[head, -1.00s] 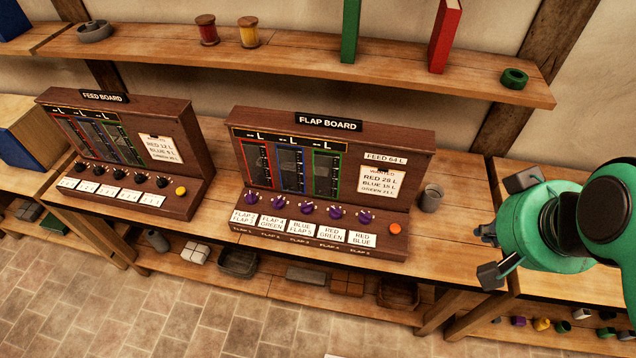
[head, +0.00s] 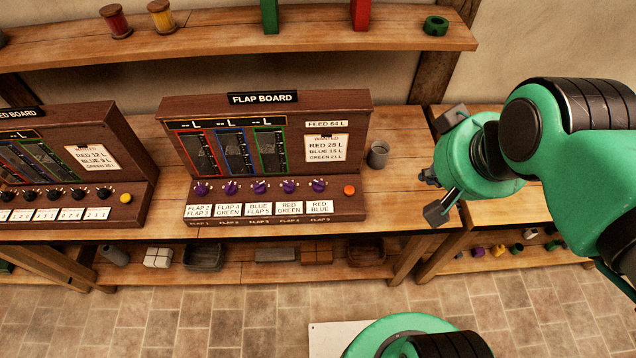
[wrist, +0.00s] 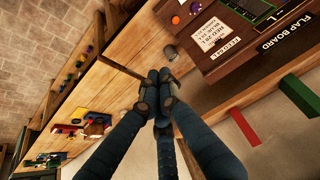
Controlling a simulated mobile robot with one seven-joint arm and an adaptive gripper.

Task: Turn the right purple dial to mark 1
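The flap board (head: 350,125) is a brown wooden console on the bench, with a row of several purple dials below its red, blue and green gauges. The rightmost purple dial (head: 319,185) is above the "RED BLUE" label, left of an orange button (head: 349,190). It also shows small at the top of the wrist view (wrist: 175,20); its pointer setting is too small to read. My gripper (head: 428,177) is right of the board, apart from it and the dials. In the wrist view its dark fingers (wrist: 158,88) come together at the tips, with nothing between them.
A grey cup (head: 378,154) stands on the bench between the board and my gripper. The feed board (head: 115,140) stands to the left. A shelf (head: 210,42) with spools and books runs above. Open floor (head: 190,310) lies in front.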

